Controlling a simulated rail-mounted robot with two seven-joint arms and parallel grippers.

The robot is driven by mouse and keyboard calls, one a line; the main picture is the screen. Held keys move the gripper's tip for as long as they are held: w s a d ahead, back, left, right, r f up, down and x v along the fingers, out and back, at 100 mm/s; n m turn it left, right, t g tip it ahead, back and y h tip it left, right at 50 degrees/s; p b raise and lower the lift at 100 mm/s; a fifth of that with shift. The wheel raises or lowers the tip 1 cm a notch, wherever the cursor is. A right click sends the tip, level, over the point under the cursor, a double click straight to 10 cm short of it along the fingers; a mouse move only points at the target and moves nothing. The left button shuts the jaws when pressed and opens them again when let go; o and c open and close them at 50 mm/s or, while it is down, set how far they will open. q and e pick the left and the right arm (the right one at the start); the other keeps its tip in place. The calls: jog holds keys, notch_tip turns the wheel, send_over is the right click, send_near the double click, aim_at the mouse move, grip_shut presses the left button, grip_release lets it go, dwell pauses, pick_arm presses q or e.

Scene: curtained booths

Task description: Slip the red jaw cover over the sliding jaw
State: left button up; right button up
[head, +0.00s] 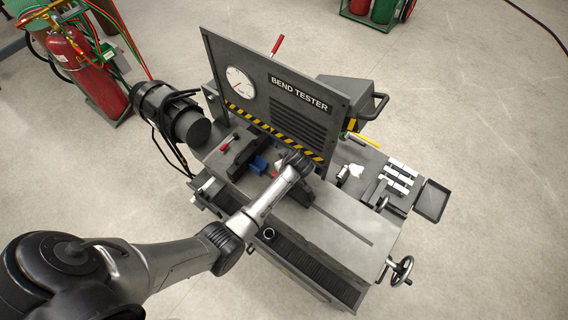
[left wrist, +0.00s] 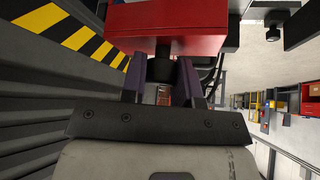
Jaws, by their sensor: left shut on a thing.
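My left gripper (left wrist: 163,66) shows in the left wrist view with its two dark fingers against the underside of a red block, the red jaw cover (left wrist: 165,28). It is shut on the cover, whose top runs out of that view. In the head view my wrist hangs over the bed of the bend tester and mostly hides the gripper and cover. A dark jaw block (head: 240,155) stands left of the wrist, and another dark block (head: 304,193) stands right of it. I cannot tell which is the sliding jaw, or whether the cover touches either. My right gripper is not in view.
The upright bend tester panel (head: 280,95) with a striped lower edge stands close behind my wrist. A blue piece (head: 258,163) lies by the left block. A black motor (head: 172,112) is at the left. A handwheel (head: 401,270) sticks out at the front right. The bed's right part is bare.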

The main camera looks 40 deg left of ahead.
pick_arm(q)
jog(key=shift+f+b, duration=2.5)
jog(key=shift+f, duration=0.95)
jog(key=o, duration=1)
jog(key=shift+o, duration=0.2)
jog(key=p+v, duration=0.3)
jog(key=v, duration=1.1)
